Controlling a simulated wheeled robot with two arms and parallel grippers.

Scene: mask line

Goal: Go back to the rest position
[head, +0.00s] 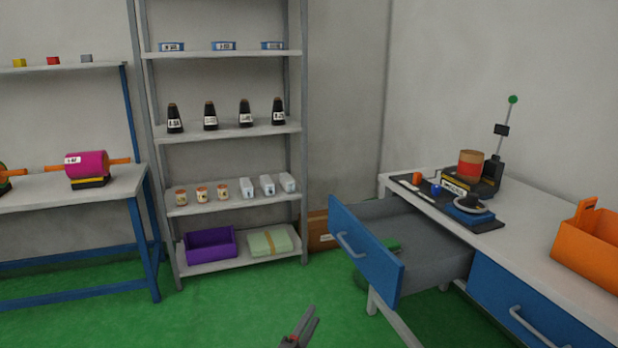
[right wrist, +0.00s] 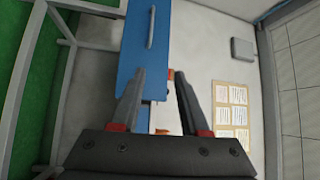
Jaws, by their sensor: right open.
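My right gripper (head: 301,330) shows at the bottom middle of the head view, over the green floor and apart from the furniture. In the right wrist view its two fingers (right wrist: 158,100) are spread with nothing between them. A blue-fronted drawer (head: 365,247) of the workbench stands pulled out, to the right of the gripper in the head view. Its blue front with a grey handle also shows in the right wrist view (right wrist: 145,50), beyond the fingers. My left gripper is in neither view.
The white workbench (head: 540,236) at the right carries a black mat with a device and an orange bin (head: 590,245). A grey shelf rack (head: 232,130) with bottles and boxes stands at the back. A blue-legged table (head: 115,188) is at left. Green floor (head: 215,315) is clear in front.

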